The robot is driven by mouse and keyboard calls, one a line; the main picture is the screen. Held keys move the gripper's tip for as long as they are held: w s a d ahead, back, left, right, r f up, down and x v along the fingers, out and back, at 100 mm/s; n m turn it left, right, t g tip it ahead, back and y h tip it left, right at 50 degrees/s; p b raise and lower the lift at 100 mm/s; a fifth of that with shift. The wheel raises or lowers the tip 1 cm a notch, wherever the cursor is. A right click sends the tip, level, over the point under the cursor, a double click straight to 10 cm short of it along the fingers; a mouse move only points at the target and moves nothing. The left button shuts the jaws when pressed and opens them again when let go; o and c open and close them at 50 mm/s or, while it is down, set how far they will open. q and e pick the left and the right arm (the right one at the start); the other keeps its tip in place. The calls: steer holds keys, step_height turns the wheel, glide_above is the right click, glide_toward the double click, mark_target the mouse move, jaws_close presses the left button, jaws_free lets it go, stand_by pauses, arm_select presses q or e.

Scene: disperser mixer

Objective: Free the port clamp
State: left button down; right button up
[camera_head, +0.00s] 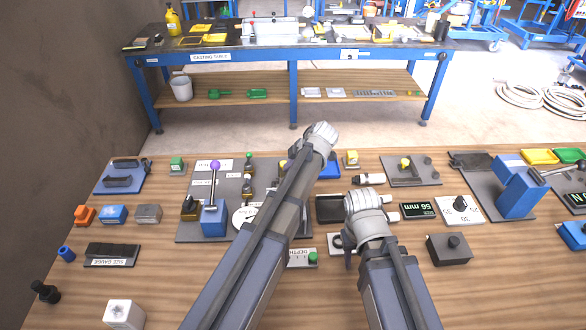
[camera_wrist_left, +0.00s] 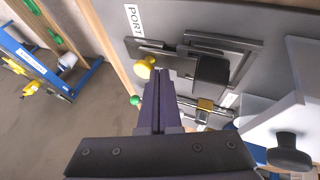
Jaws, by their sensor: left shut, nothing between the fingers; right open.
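In the left wrist view, a dark clamp linkage with a yellow knob (camera_wrist_left: 145,67) sits on a grey panel beside a PORT label (camera_wrist_left: 132,20). My left gripper (camera_wrist_left: 159,80) is shut and empty, its tips close beside the yellow knob; I cannot tell whether they touch. A green knob (camera_wrist_left: 135,100) shows just left of the fingers. In the head view, my left arm covers much of this station, and a yellow knob (camera_head: 283,163) shows at the arm's edge.
A blue lever stand with a purple knob (camera_head: 215,165) rises left of my left arm. A dark block with a knob (camera_head: 449,249) and a 66 mm display (camera_head: 421,209) lie right of my right wrist. Another blue stand (camera_head: 517,187) is further right.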

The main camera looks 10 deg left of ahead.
stand_by(0.3)
arm_select(q)
steer(key=w, duration=0.2)
steer(key=w+a, duration=0.1)
steer(key=w, duration=0.2)
steer(key=shift+a, duration=0.2)
steer(key=shift+s, duration=0.2)
arm_select(e)
steer(key=shift+s, duration=0.1)
arm_select(q)
steer(key=shift+r, duration=0.2)
arm_select(e)
steer(key=shift+d+r, duration=0.1)
steer(key=shift+r, duration=0.05)
